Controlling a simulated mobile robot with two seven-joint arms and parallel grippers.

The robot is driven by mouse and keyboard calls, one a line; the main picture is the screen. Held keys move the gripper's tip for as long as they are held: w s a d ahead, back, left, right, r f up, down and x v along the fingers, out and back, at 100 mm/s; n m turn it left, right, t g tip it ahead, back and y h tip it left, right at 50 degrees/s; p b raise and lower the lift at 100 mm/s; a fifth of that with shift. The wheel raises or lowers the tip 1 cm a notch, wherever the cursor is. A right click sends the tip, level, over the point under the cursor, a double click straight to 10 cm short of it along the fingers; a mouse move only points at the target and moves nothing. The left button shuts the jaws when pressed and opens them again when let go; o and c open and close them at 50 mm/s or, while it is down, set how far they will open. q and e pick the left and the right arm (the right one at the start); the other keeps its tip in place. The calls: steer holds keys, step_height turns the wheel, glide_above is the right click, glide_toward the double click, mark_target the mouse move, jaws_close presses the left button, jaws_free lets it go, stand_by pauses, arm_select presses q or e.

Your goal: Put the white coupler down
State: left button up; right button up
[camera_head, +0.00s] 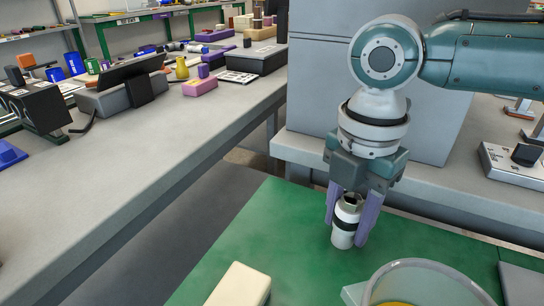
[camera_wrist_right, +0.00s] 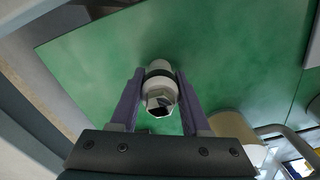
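The white coupler (camera_head: 344,225) is a short white cylinder with a black band, held upright at the far part of the green mat (camera_head: 235,248). My right gripper (camera_head: 347,222) points down with its purple fingers on either side of it, closed against it. In the right wrist view the coupler (camera_wrist_right: 160,90) sits between the two fingers, with its open hexagonal end towards the camera. Its lower end is at or just above the mat; I cannot tell whether it touches. My left gripper is in neither view.
A cream block (camera_head: 240,286) lies on the mat at the front. A clear round container (camera_head: 425,285) stands at the right front. A grey cabinet (camera_head: 315,90) rises behind the arm. The mat left of the coupler is clear. A long grey bench (camera_head: 150,165) runs along the left.

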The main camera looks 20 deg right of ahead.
steer(key=o, duration=0.4)
steer(key=shift+c, duration=0.2)
step_height(320, 180, up, 12)
steer(key=p, duration=0.2)
steer(key=shift+r+p, duration=0.2)
steer(key=shift+p, duration=0.2)
